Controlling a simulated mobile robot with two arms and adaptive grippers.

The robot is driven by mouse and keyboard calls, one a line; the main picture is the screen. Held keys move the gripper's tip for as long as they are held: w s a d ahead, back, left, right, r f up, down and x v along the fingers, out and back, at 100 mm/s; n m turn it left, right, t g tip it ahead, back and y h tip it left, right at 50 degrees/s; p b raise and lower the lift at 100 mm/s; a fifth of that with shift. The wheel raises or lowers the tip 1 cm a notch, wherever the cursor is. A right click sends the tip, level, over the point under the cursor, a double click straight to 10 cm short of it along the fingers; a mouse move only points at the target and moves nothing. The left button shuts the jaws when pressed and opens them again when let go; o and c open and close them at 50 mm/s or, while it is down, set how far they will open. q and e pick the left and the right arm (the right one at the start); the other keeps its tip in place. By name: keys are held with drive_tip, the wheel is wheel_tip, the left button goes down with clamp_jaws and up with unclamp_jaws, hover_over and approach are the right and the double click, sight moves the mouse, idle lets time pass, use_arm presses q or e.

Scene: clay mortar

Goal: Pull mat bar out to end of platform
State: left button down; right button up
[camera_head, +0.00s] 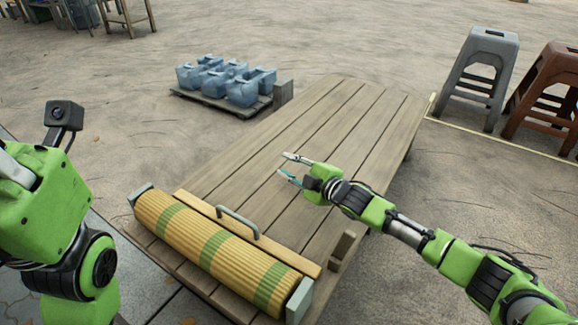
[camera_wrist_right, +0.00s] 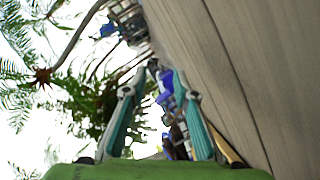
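The mat bar (camera_head: 200,204) is a flat wooden strip with a grey handle (camera_head: 238,222), lying along a rolled yellow mat with green bands (camera_head: 208,246). The roll lies across the near end of the slatted wooden platform (camera_head: 325,110), between grey end plates. My right gripper (camera_head: 284,164) is over the middle of the platform, beyond the handle and apart from it. Its fingers are apart and empty; they also show in the right wrist view (camera_wrist_right: 165,72), beside the platform boards. My left arm shows at the left edge, but its gripper is out of view.
Several blue jugs (camera_head: 242,92) stand on a low pallet beyond the platform's left side. A grey stool (camera_head: 483,75) and a brown stool (camera_head: 545,95) stand at the right. A small wooden block (camera_head: 343,246) stands at the platform's near right edge. The platform's far boards are clear.

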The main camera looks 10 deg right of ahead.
drive_tip(key=shift+s+d, duration=0.2)
drive_tip(key=shift+s, duration=0.05)
drive_tip(key=v, duration=1.1)
drive_tip(key=shift+s, duration=0.2)
